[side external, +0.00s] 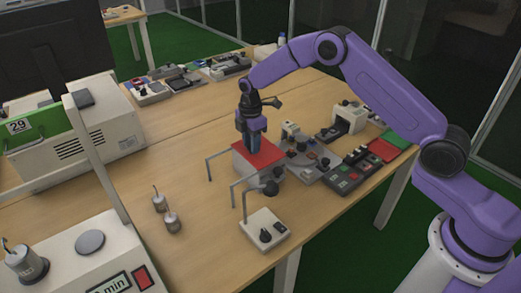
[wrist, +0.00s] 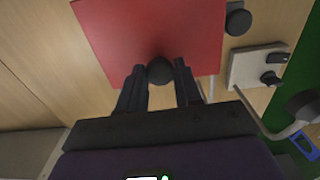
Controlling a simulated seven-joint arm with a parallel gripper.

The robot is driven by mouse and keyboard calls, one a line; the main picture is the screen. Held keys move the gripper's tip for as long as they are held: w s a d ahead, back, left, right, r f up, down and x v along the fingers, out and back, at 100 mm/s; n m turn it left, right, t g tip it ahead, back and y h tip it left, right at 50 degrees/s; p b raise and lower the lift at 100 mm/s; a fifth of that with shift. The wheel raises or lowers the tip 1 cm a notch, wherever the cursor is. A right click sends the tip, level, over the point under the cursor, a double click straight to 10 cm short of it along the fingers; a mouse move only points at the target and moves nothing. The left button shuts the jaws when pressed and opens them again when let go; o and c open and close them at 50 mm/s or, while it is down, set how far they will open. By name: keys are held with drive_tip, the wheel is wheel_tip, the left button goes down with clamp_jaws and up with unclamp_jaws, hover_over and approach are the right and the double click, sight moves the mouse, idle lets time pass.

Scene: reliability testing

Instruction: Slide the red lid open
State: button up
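The red lid (side external: 262,155) lies flat on top of a pale box (side external: 262,174) on the wooden table in the side view. In the wrist view the red lid (wrist: 150,32) fills the upper middle, with a round black knob (wrist: 160,70) near its lower edge. My gripper (side external: 254,147) points down over the far part of the lid. In the wrist view its two dark fingers (wrist: 161,88) are apart, one on each side of the knob, with visible gaps. The fingertips' exact height against the lid is hard to tell.
A white switch box (side external: 264,232) with a thin bent bar stands at the front. Several grey test devices (side external: 312,165) crowd the right of the lid. Bare table (side external: 190,185) lies left of the box.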

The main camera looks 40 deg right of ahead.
drive_tip(key=shift+a, duration=0.15)
drive_tip(key=a, duration=0.9)
drive_tip(key=shift+a, duration=0.15)
idle(0.4)
idle(0.3)
drive_tip(key=o, duration=0.6)
drive_tip(key=shift+c, duration=0.2)
drive_tip(key=shift+r, duration=0.15)
wheel_tip(320, 180, up, 5)
drive_tip(key=shift+f, duration=0.1)
